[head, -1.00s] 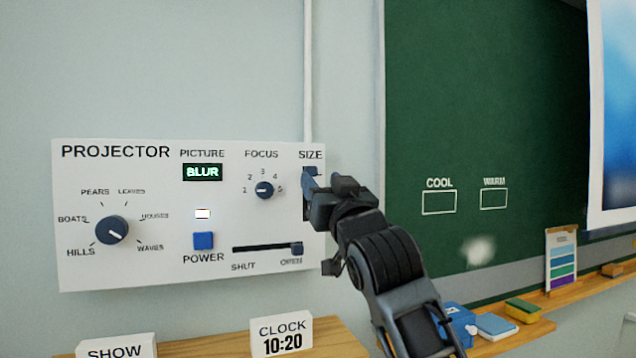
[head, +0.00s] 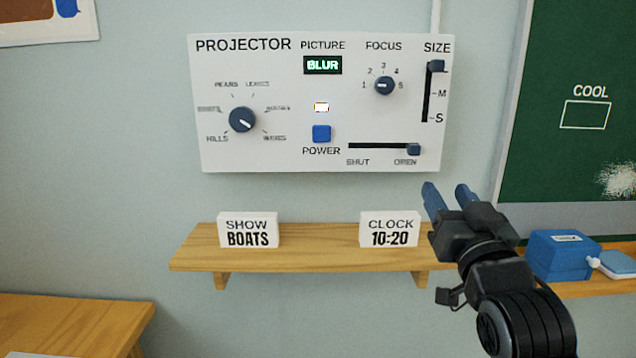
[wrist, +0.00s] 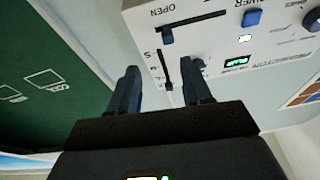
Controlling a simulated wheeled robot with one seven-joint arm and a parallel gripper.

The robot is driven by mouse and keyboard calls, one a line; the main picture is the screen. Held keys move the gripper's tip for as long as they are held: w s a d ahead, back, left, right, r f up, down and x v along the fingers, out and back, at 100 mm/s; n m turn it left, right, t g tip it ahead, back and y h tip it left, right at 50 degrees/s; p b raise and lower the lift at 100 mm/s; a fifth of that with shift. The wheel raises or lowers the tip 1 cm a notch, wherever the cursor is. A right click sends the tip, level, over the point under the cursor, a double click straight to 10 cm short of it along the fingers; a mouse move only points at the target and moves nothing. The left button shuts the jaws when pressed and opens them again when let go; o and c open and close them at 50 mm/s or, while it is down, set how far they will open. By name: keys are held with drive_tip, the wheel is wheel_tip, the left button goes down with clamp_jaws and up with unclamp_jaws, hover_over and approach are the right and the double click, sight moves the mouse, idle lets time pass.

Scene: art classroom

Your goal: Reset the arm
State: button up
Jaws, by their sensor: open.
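My gripper (head: 447,190) is open and empty, just below the lower right corner of the white projector panel (head: 275,155). Its two blue-grey fingers point up and are apart from the panel. In the wrist view the open fingers (wrist: 160,80) show with nothing between them, the panel appearing turned beyond them. The size slider knob (head: 436,66) stands at the top of its slot. The shutter slider knob (head: 414,149) stands at the OPEN end. The picture display (head: 322,65) reads BLUR. The focus knob (head: 384,86) and the picture dial (head: 242,120) are uncovered.
A wooden shelf (head: 310,258) below the panel bears a SHOW BOATS sign (head: 248,230) and a CLOCK 10:20 sign (head: 390,229). My gripper is near the shelf's right end. A blue box (head: 562,256) stands on the ledge at right, under the green board (head: 570,60).

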drive_tip(key=s+a+f+g, duration=0.1)
drive_tip(key=s+f+g, duration=0.2)
drive_tip(key=s+f, duration=1.9)
drive_tip(key=s+d+g, duration=0.2)
drive_tip(key=s+g, duration=0.1)
drive_tip(key=s, duration=2.4)
drive_tip(key=shift+r+n, duration=0.35)
drive_tip(key=shift+n, duration=0.05)
